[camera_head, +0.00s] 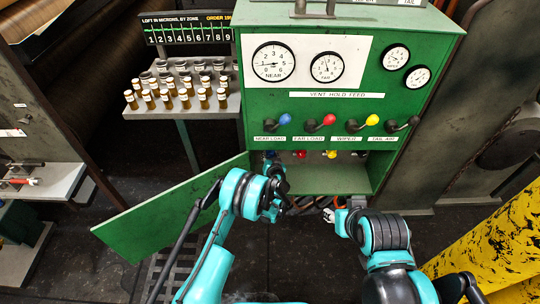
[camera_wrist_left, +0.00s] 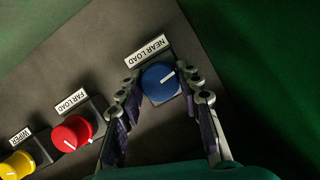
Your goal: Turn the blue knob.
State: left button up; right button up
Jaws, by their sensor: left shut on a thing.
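The blue knob (camera_wrist_left: 158,84) sits on a grey panel under a NEAR LOAD label in the left wrist view. Its white pointer line slants toward the upper right there. My left gripper (camera_wrist_left: 161,78) is shut on the knob, one finger on either side. In the head view the left gripper (camera_head: 274,168) reaches into the open lower compartment of the green cabinet (camera_head: 405,150), and the knob is mostly hidden. My right gripper (camera_head: 332,214) is low in front of the cabinet, and its fingers are too small to judge.
A red knob (camera_wrist_left: 71,132) and a yellow knob (camera_wrist_left: 17,164) share the panel. Levers with coloured balls, one blue (camera_head: 285,118), stand above the compartment. The green door (camera_head: 165,210) hangs open at left. A shelf of small bottles (camera_head: 215,108) stands beyond it.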

pick_arm(q)
jog(key=shift+m+t+y, duration=0.3)
jog(key=shift+m+y, duration=0.6)
jog(key=shift+m, duration=0.5)
jog(key=o, duration=1.2)
jog(key=shift+c, duration=0.2)
jog(key=shift+s+d, duration=0.1)
jog(key=v, duration=1.1)
jog(key=shift+s, duration=0.35)
jog(key=shift+d+r, duration=0.1)
jog(key=shift+r, duration=0.05)
